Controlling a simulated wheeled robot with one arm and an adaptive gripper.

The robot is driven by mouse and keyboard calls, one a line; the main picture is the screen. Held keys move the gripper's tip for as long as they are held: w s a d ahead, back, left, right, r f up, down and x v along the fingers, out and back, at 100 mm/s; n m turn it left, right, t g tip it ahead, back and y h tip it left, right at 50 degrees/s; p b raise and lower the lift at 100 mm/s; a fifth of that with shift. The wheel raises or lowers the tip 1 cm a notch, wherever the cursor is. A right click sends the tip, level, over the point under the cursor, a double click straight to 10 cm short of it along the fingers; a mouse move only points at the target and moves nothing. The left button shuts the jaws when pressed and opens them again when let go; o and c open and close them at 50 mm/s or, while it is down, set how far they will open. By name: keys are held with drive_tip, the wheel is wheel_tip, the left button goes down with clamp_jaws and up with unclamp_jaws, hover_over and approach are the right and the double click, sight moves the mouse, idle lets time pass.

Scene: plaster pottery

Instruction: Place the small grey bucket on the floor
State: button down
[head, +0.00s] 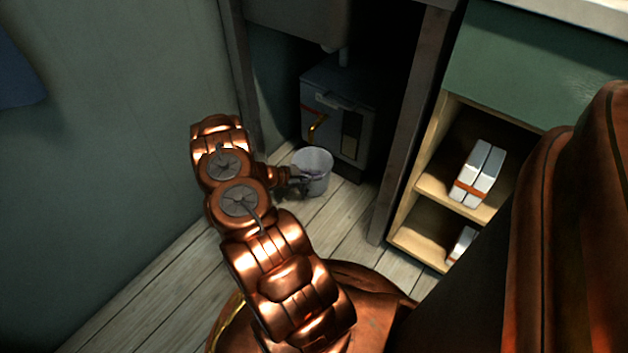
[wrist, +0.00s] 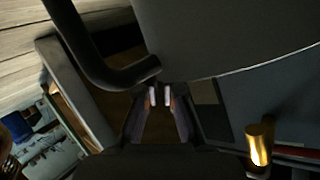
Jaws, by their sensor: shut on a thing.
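The small grey bucket (head: 316,168) is upright in front of the dark box-like unit in the alcove. My gripper (head: 298,182) reaches it from the left and is shut on it at its near left side. In the wrist view the bucket's grey wall (wrist: 215,40) appears to fill the top, with a dark curved bar beside it. My fingertips (wrist: 160,95) are close together just below. The pale plank floor (head: 336,212) lies under the bucket. I cannot tell whether the bucket's base touches it.
The dark unit (head: 340,110) with a brass pipe stands behind the bucket. A wooden post (head: 405,130) and a shelf (head: 425,185) holding pale wrapped blocks (head: 480,173) are to the right. A green wall (head: 110,150) is to the left. Some floor in front of the bucket is clear.

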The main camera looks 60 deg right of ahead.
drive_tip(key=shift+f, duration=0.3)
drive_tip(key=c, duration=1.3)
unclamp_jaws()
drive_tip(key=shift+w, duration=0.1)
drive_tip(key=p+v, duration=0.4)
drive_tip(key=v, duration=0.8)
drive_tip(key=shift+s, duration=0.2)
